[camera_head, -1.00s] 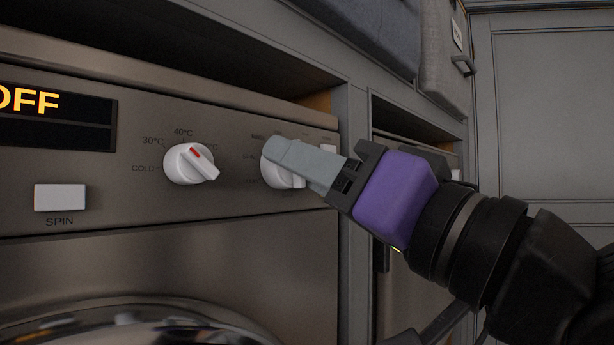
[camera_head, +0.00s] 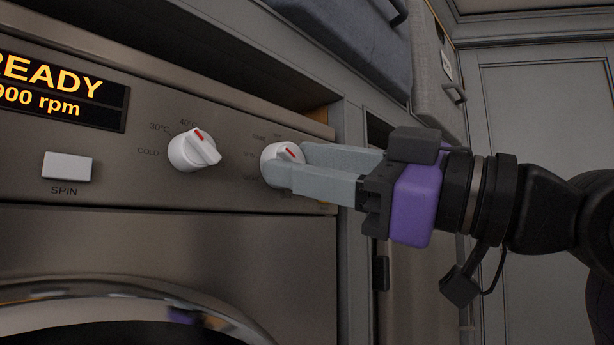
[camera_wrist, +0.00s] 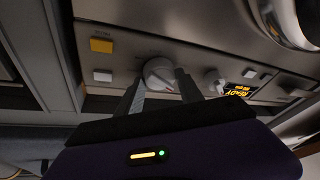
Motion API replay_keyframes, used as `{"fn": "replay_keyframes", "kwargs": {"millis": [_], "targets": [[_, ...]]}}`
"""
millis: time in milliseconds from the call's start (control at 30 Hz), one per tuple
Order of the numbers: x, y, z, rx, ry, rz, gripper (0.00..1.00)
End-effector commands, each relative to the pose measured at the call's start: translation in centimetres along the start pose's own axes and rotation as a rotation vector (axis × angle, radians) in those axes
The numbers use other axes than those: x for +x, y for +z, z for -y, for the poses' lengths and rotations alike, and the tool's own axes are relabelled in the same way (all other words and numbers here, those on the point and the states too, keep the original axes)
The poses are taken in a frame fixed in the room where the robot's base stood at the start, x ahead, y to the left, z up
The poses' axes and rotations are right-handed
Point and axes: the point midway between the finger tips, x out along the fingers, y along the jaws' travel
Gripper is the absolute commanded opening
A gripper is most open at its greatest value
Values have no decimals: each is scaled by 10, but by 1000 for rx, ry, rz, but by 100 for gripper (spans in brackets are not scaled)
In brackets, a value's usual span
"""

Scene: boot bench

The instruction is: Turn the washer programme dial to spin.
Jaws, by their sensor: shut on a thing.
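The programme dial (camera_head: 283,157) is a white round knob with a red mark, at the right of the washer's control panel (camera_head: 225,180). My gripper (camera_head: 290,166) has its two grey fingers on either side of this knob and is shut on it. In the wrist view the dial (camera_wrist: 158,73) sits between the fingertips (camera_wrist: 158,84). The red mark points to the upper right in the head view.
A second white dial (camera_head: 194,150) with temperature labels is left of the gripped one. A white button (camera_head: 68,166) marked SPIN is further left. The round door (camera_head: 150,300) is below. Grey fabric bins (camera_head: 350,40) sit above right.

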Motion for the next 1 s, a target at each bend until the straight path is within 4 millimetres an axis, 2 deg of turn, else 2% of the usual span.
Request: {"fn": "replay_keyframes", "kwargs": {"millis": [433,1000], "targets": [[0,0,-1,-238,-85,23,3],[0,-1,0,-283,-102,25,3]]}}
